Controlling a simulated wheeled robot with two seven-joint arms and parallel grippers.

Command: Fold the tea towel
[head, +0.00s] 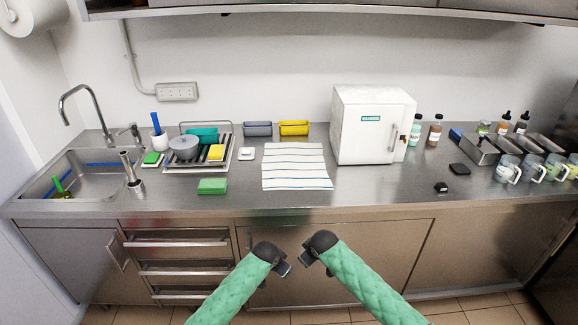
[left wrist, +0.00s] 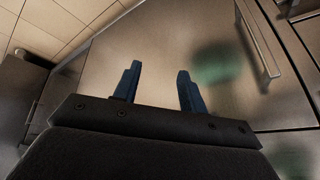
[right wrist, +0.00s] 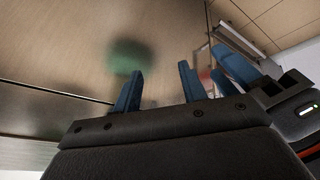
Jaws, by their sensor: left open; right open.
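The tea towel (head: 296,167) is white with dark blue stripes. It lies flat and spread out on the steel counter, left of the white freezer box. My left gripper (head: 286,263) and my right gripper (head: 308,260) are below and in front of the counter edge, apart from the towel. In the left wrist view the left gripper's blue fingers (left wrist: 155,88) stand apart with nothing between them. In the right wrist view the right gripper's blue fingers (right wrist: 159,90) are also apart and empty. The towel is not seen in either wrist view.
The white freezer box (head: 370,125) stands just right of the towel. Yellow (head: 294,128) and grey (head: 257,129) holders stand behind.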

